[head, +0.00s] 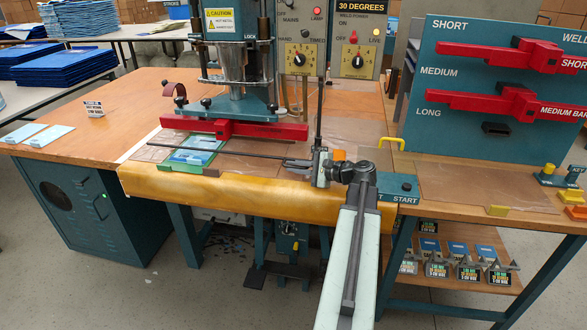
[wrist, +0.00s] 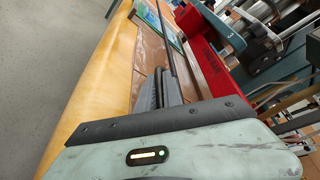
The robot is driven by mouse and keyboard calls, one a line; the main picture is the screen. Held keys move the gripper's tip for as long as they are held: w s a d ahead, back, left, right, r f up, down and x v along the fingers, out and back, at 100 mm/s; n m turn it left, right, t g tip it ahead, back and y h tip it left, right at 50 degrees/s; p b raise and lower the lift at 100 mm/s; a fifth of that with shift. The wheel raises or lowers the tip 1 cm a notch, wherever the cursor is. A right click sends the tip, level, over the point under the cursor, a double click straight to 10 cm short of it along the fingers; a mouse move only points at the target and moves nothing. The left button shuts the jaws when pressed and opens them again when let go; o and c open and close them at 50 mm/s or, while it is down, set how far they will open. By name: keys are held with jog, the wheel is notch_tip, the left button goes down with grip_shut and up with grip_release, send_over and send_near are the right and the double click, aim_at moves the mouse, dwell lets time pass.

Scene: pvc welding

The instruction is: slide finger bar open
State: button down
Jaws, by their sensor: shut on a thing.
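The finger bar (head: 240,153) is a thin dark rod lying across the front of the press bed, below the red bar. In the wrist view the rod (wrist: 173,48) runs away from me between the red bar and the yellow front edge. My gripper (head: 298,162) is at the rod's right end, with its fingers pointing left. In the wrist view its dark ribbed fingers (wrist: 158,92) are closed around the near end of the rod. The exact contact is partly hidden by the gripper body.
A red welding bar (head: 235,130) sits under the press head (head: 235,60). A green frame with blue sheets (head: 195,156) lies on the bed at left. A yellow padded edge (head: 215,190) runs along the front. The START box (head: 398,188) stands close right of my gripper.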

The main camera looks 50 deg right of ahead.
jog(key=shift+s+a+f, duration=0.1)
jog(key=shift+f, duration=0.05)
jog(key=shift+a, duration=0.3)
jog(key=shift+d+r+p, duration=0.25)
jog(key=shift+r+p, duration=0.1)
notch_tip(320, 180, up, 19)
jog(key=p, duration=1.8)
jog(key=shift+d+f, duration=0.15)
jog(key=shift+f, duration=0.05)
jog(key=c, duration=1.5)
grip_release()
jog(key=shift+f, duration=0.1)
